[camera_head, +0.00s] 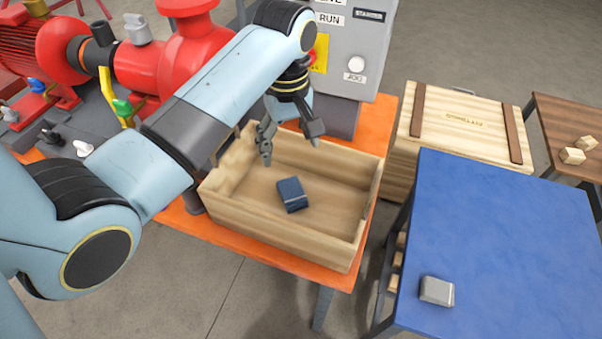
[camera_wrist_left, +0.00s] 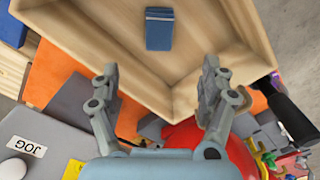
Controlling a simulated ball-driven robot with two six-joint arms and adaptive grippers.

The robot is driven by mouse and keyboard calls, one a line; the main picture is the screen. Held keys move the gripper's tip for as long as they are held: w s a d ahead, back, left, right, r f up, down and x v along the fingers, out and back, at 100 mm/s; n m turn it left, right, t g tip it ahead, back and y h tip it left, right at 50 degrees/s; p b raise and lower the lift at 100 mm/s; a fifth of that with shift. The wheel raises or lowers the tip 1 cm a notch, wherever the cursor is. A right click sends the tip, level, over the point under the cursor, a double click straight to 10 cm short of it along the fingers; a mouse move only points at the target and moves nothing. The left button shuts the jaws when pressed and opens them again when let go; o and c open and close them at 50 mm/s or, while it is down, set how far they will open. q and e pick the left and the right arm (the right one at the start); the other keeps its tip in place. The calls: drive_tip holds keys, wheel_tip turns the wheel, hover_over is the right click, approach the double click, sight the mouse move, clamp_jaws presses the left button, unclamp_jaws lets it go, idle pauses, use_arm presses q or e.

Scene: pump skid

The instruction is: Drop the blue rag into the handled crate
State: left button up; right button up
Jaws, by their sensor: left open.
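The blue rag (camera_head: 291,195) is a small folded dark blue block. It lies on the floor of the wooden handled crate (camera_head: 275,240), apart from the walls. The rag also shows in the left wrist view (camera_wrist_left: 159,29), inside the crate (camera_wrist_left: 262,78). My left gripper (camera_head: 290,150) is over the back part of the crate, pointing down, behind the rag in the head view. Its fingers are apart with nothing between them, as the left wrist view (camera_wrist_left: 158,95) shows. My right gripper is not in view.
The crate stands on an orange table (camera_head: 270,262). A grey control panel (camera_head: 340,60) stands behind it and red pump parts (camera_head: 165,75) at the left. At the right are a lidded wooden crate (camera_head: 460,125) and a blue table (camera_head: 510,230) with a grey block (camera_head: 437,291).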

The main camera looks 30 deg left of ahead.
use_arm(q)
wheel_tip(320, 180, up, 7)
drive_tip(key=shift+r, duration=0.15)
idle(0.6)
